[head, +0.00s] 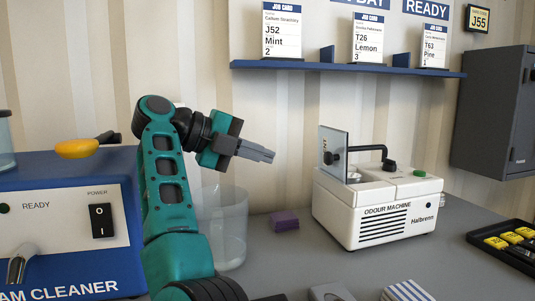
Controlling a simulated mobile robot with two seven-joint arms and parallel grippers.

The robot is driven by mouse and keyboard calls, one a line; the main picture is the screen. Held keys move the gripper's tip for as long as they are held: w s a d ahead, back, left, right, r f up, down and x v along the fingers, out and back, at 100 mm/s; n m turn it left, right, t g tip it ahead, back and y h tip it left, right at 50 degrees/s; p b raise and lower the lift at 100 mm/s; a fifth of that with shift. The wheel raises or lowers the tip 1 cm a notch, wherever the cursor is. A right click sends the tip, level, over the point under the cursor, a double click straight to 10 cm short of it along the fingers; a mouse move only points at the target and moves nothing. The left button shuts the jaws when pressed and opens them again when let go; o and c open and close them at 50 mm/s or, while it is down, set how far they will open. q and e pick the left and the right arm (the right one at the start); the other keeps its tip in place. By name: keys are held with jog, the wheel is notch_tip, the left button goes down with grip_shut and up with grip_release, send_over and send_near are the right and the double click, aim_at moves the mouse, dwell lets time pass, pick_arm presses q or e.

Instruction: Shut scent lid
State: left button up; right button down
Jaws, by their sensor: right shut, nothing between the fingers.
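The white odour machine (372,205) stands on the grey counter right of centre. Its scent lid (335,143), a pale panel with a dark round knob, stands upright and open at the left of the machine's top. A black bent handle or tube (372,150) rises behind it, and a green button (419,173) sits on the top right. My right gripper (262,152) is shut and empty, in the air left of the lid and apart from it, pointing right. My left gripper is not in view.
A blue cleaner (68,190) fills the left side. A clear container (222,225) stands behind my arm, with a purple block (284,220) beside it. A black tray (510,245) with yellow items lies at right. A blue shelf (345,68) holds job cards above.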

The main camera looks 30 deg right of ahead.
aim_at(325, 154)
jog(key=r+b+x, duration=0.1)
jog(key=r+x, duration=0.1)
jog(key=x, duration=0.9)
jog(key=shift+s+d, duration=0.15)
jog(key=shift+d, duration=0.45)
jog(key=shift+f, duration=0.1)
